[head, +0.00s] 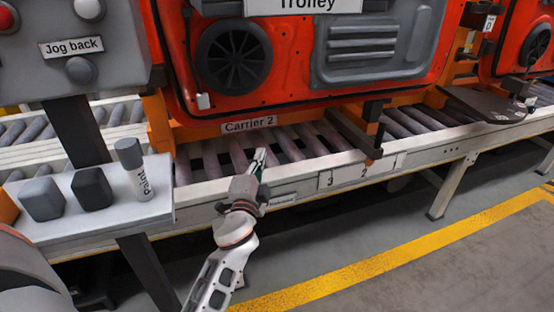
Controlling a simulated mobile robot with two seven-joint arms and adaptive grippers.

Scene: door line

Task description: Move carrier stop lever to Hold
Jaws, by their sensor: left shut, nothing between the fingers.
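My left gripper (259,162) is shut and empty at the near side rail of the roller conveyor (215,190), with its fingertips above the rail and rollers. A small label (283,200) on the rail shows just right of the gripper's wrist; its text is too small to read surely. I cannot make out the carrier stop lever or its position; my gripper and wrist cover part of the rail there. A red carrier marked Carrier 2 (248,125) stands over the rollers beyond the gripper. My right gripper is not in view.
A grey shelf (150,212) at left holds a paint marker (133,165) and two blocks, one grey (41,200) and one black (92,188). A Jog back button box (80,72) hangs above it. A dark bracket (352,132) juts over the rail at right. Floor in front is clear.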

